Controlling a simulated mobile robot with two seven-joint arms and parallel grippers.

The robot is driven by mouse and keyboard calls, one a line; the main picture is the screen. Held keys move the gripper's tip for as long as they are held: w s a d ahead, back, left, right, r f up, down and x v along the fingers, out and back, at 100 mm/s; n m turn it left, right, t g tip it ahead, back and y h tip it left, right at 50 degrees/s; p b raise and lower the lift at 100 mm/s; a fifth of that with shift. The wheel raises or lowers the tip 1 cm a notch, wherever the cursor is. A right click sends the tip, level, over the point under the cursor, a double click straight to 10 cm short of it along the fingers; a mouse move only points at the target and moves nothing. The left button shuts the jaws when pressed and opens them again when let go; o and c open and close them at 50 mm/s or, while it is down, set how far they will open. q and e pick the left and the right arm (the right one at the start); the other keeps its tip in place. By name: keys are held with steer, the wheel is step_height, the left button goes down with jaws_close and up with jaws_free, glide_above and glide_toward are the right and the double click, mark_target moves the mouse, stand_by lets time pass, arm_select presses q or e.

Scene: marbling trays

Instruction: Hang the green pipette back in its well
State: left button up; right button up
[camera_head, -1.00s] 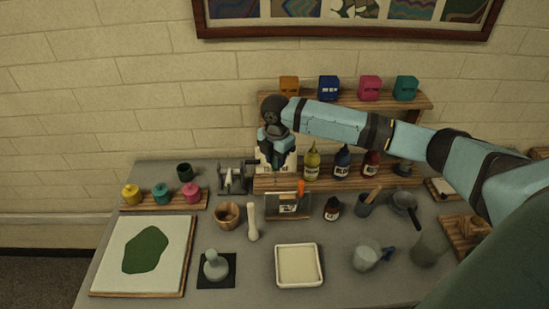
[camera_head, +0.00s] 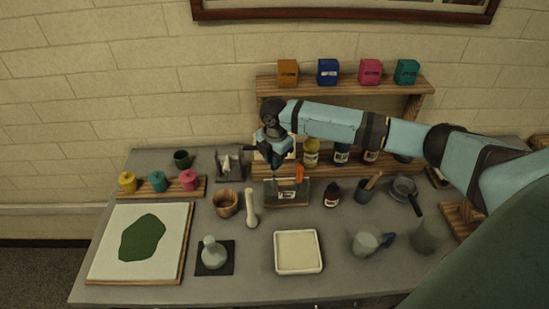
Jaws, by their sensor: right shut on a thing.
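My right gripper (camera_head: 274,158) is shut behind the small pipette rack (camera_head: 288,200), just above and left of it in the head view. It is shut on the green pipette, which is too dark and covered by the fingers to make out clearly. The rack is a low grey frame with a label on its front. An orange pipette (camera_head: 299,174) stands upright at its right side. The rack's wells are too small to tell apart. My left gripper is not in view.
A wooden shelf (camera_head: 350,84) with coloured boxes and bottles stands behind the rack. A dark bottle (camera_head: 332,195) is right of the rack, and a wooden cup (camera_head: 226,203) and a pale pestle (camera_head: 251,208) left. A cream tray (camera_head: 298,252) lies in front.

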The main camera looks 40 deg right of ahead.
steer(key=shift+f+b, duration=0.5)
steer(key=shift+f, duration=0.15)
steer(key=shift+f+b, duration=0.65)
steer(key=shift+b, duration=0.05)
steer(key=shift+f, duration=1.5)
steer(key=o, duration=0.7)
steer(key=shift+c, duration=0.2)
